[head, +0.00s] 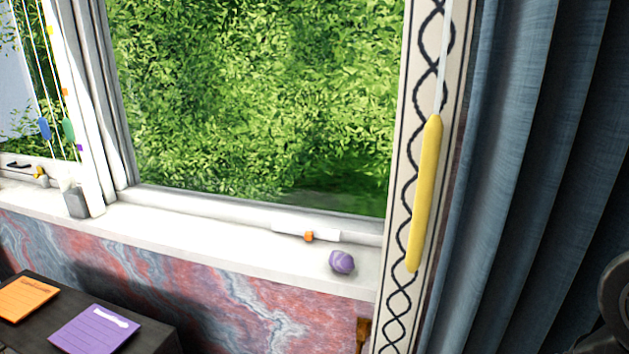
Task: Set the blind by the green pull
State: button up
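A small green pull (68,130) hangs on a thin cord at the far left, in front of the left window part. A blue pull (44,128) hangs just left of it at nearly the same height. A long yellow pull (425,195) hangs on a pale cord at the right, in front of the patterned window trim. I cannot see a blind slat or cloth clearly; the tops of the cords are out of view. My gripper is not in view; only a dark rounded part shows at the right edge, and I cannot tell what it is.
The white sill (190,232) holds a purple lump (342,261) at right and a grey block (75,200) at left. A dark desk surface with an orange note (28,297) and a purple note (93,330) is at lower left. Blue curtains (530,180) fill the right.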

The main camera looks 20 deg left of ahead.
aim_at(67, 124)
jog(key=k+j, duration=0.1)
jog(key=j, duration=2.85)
